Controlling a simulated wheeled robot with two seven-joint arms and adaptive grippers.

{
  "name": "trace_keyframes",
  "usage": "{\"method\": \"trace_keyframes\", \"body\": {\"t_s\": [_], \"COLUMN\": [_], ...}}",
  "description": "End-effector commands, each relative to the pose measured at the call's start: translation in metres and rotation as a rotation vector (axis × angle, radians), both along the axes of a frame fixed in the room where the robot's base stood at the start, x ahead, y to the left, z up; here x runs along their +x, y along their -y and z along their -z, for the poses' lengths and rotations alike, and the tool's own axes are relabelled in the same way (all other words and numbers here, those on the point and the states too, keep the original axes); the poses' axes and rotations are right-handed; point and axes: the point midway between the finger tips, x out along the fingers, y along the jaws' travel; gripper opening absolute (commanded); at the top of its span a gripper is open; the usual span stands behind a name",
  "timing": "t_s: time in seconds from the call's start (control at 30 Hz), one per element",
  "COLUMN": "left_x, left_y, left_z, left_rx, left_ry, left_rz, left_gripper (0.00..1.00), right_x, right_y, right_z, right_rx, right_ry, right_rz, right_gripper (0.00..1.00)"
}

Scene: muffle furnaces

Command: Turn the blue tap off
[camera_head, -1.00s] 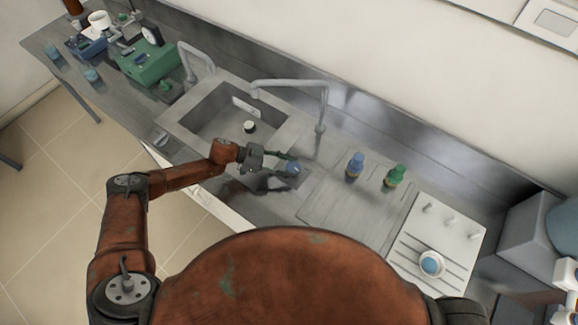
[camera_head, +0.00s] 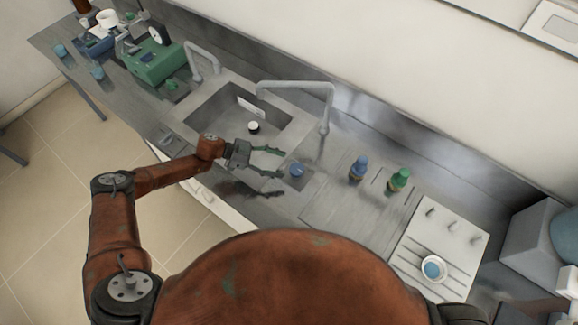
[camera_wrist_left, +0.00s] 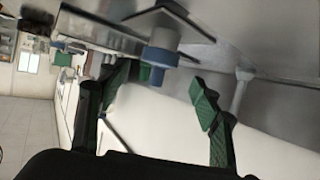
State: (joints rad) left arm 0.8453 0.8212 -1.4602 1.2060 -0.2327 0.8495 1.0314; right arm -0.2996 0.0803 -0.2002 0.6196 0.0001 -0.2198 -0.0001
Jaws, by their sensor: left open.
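The blue tap (camera_head: 297,169) is a round blue knob on the metal counter, just right of the sink. It also shows in the left wrist view (camera_wrist_left: 160,57), top centre, as a blue collar with a paler end. My left gripper (camera_head: 283,163) is open and empty, just left of the tap, its fingers pointing toward it. In the left wrist view the tap appears between the two green-padded fingers (camera_wrist_left: 163,85), apart from both as far as I can tell. Any mark of the tap's setting is too small to read. My right gripper is out of view.
A sink (camera_head: 215,115) with a tall grey faucet (camera_head: 328,100) lies behind the gripper.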

Motion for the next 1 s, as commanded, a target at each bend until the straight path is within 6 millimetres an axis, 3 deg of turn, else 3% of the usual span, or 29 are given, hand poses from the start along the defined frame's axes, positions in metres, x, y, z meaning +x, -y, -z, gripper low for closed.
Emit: {"method": "trace_keyframes", "body": {"t_s": [0.1, 0.33, 1.0], "left_x": [0.001, 0.000, 0.001], "left_y": [-0.024, -0.050, -0.054], "left_z": [-0.010, -0.021, -0.023], "left_rx": [0.001, 0.000, -0.001], "left_ry": [0.001, 0.000, 0.001], "left_rz": [-0.002, 0.001, 0.001], "left_gripper": [0.59, 0.59, 0.59], "right_x": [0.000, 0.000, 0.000], "right_y": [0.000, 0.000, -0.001], "right_z": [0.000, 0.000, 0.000], "right_rx": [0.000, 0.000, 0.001], "right_ry": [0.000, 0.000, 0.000], "right_rz": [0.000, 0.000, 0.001], "right_gripper": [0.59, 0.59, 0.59]}}
